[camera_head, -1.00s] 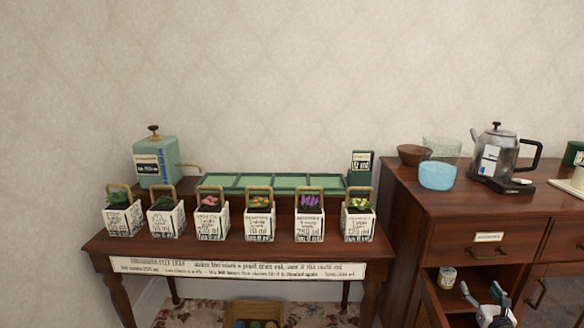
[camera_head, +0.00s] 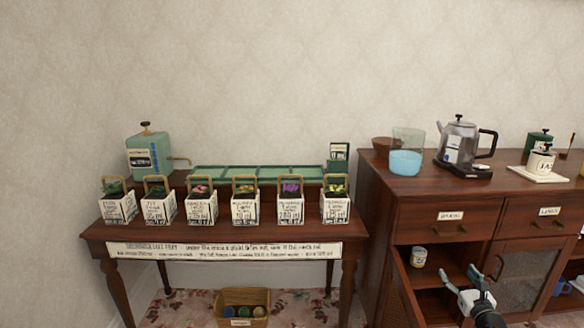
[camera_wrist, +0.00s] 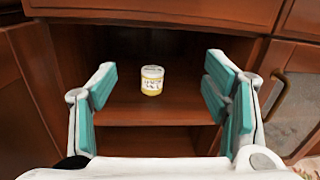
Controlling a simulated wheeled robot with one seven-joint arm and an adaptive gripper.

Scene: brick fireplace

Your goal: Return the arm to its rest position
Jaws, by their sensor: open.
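My gripper (camera_head: 460,281) is at the lower right in the head view, in front of the open cupboard of the dark wooden sideboard (camera_head: 377,195). In the wrist view my gripper (camera_wrist: 165,95) is open, with its teal-padded fingers wide apart and nothing between them. A small labelled jar (camera_wrist: 152,80) with a yellow base stands upright on the cupboard shelf beyond the fingers, apart from them. The jar also shows in the head view (camera_head: 418,257). My arm's rest position is not marked in either view.
The open cupboard door (camera_head: 400,292) stands out left of my gripper. A kettle (camera_head: 459,142), a blue bowl (camera_head: 405,163) and canisters are on the sideboard top. A table (camera_head: 347,252) with several potted plants stands left. A basket (camera_head: 265,322) is on the floor below.

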